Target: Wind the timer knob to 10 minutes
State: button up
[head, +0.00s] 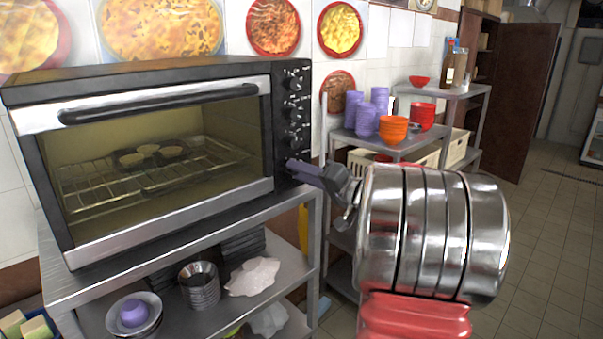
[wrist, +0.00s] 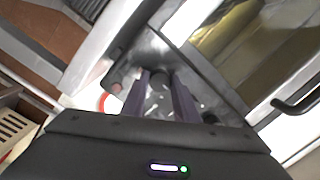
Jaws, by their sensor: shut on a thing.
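A black toaster oven (head: 160,145) stands on a metal shelf unit, with a column of dark knobs (head: 293,110) on its right-hand control panel. My gripper (head: 296,166) reaches the low end of this panel from the right. Its purple-grey fingers hide the lowest knob in the head view. In the wrist view my gripper (wrist: 161,88) has one finger on each side of a round dark knob, the timer knob (wrist: 160,79), and is shut on it. Another dark knob (wrist: 210,117) shows to the right. The dial marks are too small to read, so I cannot tell the setting.
The oven's glass door is closed, with a long handle (head: 160,103) across its top. Small round tins sit on the rack inside. To the right, a metal shelf (head: 410,143) holds purple cups (head: 366,120) and orange bowls (head: 393,130). Tiled floor (head: 545,230) is clear at far right.

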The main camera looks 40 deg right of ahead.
jog(key=shift+f+m, duration=0.1)
jog(key=shift+m, duration=0.3)
jog(key=shift+c, duration=0.4)
jog(key=shift+f+m+t+h, duration=0.1)
jog(key=shift+m+t+h, duration=0.25)
jog(key=shift+m, duration=3.75)
jog(key=shift+f+m+t+h, duration=0.1)
jog(key=shift+m+t+h, duration=0.25)
jog(key=shift+m, duration=3.75)
jog(key=o, duration=0.8)
jog(key=shift+o, duration=1.3)
jog(key=shift+a+r, duration=0.1)
jog(key=shift+r, duration=0.1)
